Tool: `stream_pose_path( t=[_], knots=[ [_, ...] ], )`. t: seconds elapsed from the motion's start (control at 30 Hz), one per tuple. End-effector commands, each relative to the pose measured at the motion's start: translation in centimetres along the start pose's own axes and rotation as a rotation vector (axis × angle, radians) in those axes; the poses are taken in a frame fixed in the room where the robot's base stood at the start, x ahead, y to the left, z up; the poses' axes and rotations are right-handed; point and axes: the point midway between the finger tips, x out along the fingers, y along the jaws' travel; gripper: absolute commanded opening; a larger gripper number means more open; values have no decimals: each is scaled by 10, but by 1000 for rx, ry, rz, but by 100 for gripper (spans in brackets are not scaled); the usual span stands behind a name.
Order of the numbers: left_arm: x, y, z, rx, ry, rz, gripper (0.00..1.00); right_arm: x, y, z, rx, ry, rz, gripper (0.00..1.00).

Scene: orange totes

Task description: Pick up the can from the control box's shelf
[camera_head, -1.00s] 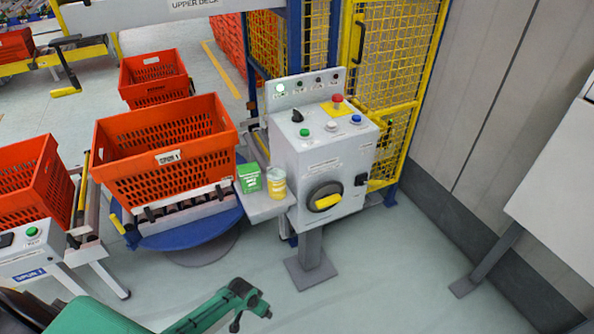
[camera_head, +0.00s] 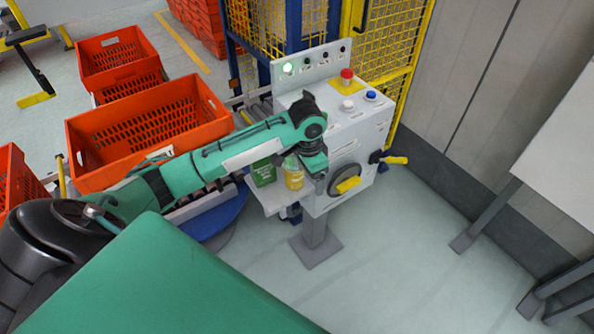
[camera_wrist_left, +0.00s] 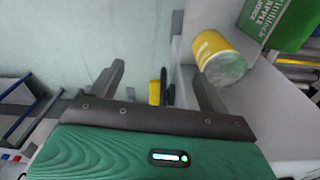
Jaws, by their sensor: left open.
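The yellow can (camera_head: 294,177) stands on the small grey shelf (camera_head: 268,202) on the left side of the control box (camera_head: 352,136). A green carton (camera_head: 264,173) stands close on its left. My left gripper (camera_head: 319,184) is open and empty, just right of the can and in front of the box. In the left wrist view the can (camera_wrist_left: 222,62) is at the upper right, beyond the right finger and not between the fingers (camera_wrist_left: 158,82). I cannot tell whether the finger touches it. My right gripper is not in view.
A yellow cage (camera_head: 400,60) stands behind. The floor in front is clear.

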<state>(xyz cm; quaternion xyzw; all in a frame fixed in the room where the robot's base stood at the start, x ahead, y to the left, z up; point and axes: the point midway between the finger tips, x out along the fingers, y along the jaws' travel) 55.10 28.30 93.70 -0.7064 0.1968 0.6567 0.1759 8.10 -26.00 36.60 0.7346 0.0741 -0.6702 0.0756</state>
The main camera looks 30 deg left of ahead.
Motion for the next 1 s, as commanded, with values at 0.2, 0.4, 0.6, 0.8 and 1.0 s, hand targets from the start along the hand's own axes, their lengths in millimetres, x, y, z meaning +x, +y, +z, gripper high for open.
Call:
stream_pose_path(
  t=[0.2,0.4,0.6,0.8,1.0],
  knots=[
    [-42,-49,-4,-53,-44,-20,79,0,2,-1,-2,1,2,36],
    [-74,-84,-3,-110,-70,-19,79,0,2,-1,-3,1,2,36],
    [-70,-91,0,-125,-80,-14,79,-2,4,-1,-4,1,4,36],
    [-31,-91,3,-126,-80,-14,79,-9,5,-1,-5,1,5,36],
    [-2,-91,4,-124,-77,-14,79,-13,5,-1,-5,0,5,36]
  ],
)
